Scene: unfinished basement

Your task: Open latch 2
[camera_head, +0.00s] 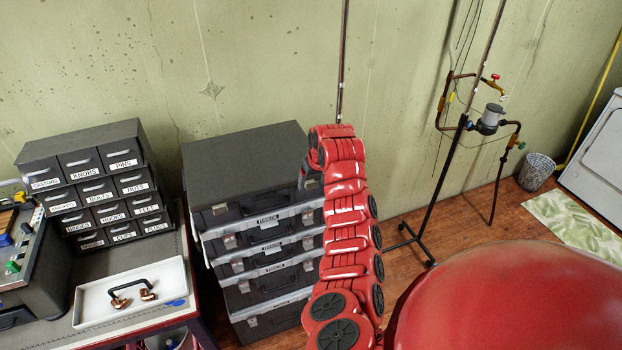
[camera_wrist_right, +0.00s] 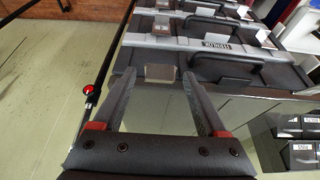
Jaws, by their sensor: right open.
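A stack of dark grey cases with silver front edges stands against the wall; its top case (camera_head: 245,165) carries a labelled front, a handle and latches. In the right wrist view, a small pale rectangular latch (camera_wrist_right: 159,73) on the nearest case lies between the fingertips of my right gripper (camera_wrist_right: 157,82). The fingers are open, one on each side of it; I cannot tell whether they touch it. In the head view my right gripper (camera_head: 308,176) is at the right side of the top case, mostly hidden by my red arm. No latch is marked as number 2. My left gripper is out of view.
Left of the stack, a bench holds a labelled drawer cabinet (camera_head: 97,190) and a white tray (camera_head: 94,312) with a black handle in it. A black stand (camera_head: 467,125) with pipes is to the right. A waste basket (camera_head: 536,171) stands farther right.

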